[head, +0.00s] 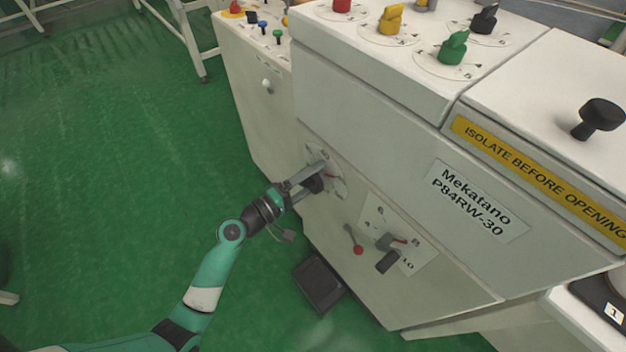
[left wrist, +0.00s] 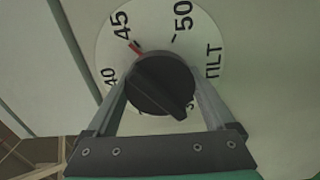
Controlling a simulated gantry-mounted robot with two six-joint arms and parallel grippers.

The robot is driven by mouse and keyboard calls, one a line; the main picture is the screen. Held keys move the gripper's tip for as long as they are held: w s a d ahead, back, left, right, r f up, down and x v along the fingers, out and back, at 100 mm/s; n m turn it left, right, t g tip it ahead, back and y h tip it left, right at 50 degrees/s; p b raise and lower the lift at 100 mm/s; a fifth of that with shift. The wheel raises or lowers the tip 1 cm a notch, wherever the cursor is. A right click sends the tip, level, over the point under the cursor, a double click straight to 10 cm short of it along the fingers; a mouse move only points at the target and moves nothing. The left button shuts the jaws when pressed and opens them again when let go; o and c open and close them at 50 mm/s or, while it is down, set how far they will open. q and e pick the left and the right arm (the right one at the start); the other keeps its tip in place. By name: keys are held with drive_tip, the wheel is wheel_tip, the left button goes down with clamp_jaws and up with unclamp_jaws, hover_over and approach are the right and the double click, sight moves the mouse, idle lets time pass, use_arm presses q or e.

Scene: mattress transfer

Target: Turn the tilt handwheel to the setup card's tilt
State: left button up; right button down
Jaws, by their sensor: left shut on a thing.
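The tilt handwheel (left wrist: 160,88) is a black knob on a white dial marked TILT, seen close up in the left wrist view. The dial shows 40, 45 and 50. A red pointer (left wrist: 136,47) at the knob's edge lies by the 45 mark. My left gripper (left wrist: 158,92) is shut on the knob, one finger on each side. In the head view my left gripper (head: 312,180) is at this dial (head: 338,182) on the machine's front, covering much of it. My right gripper is not in view. I cannot make out the setup card.
The large machine (head: 380,150) fills the right. Right of the tilt dial are a red-tipped lever (head: 357,248) and another dial with a black crank handle (head: 388,262). A dark pedal-like box (head: 319,284) is on the green floor below.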

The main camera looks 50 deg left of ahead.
use_arm(q)
drive_tip(key=shift+m, duration=0.6)
drive_tip(key=o, duration=1.1)
drive_tip(key=shift+s, duration=0.1)
drive_tip(key=shift+s, duration=0.3)
drive_tip(key=s, duration=0.3)
drive_tip(key=s+p, duration=0.1)
drive_tip(key=s, duration=0.6)
drive_tip(key=shift+s+a, duration=0.3)
drive_tip(key=shift+s, duration=0.1)
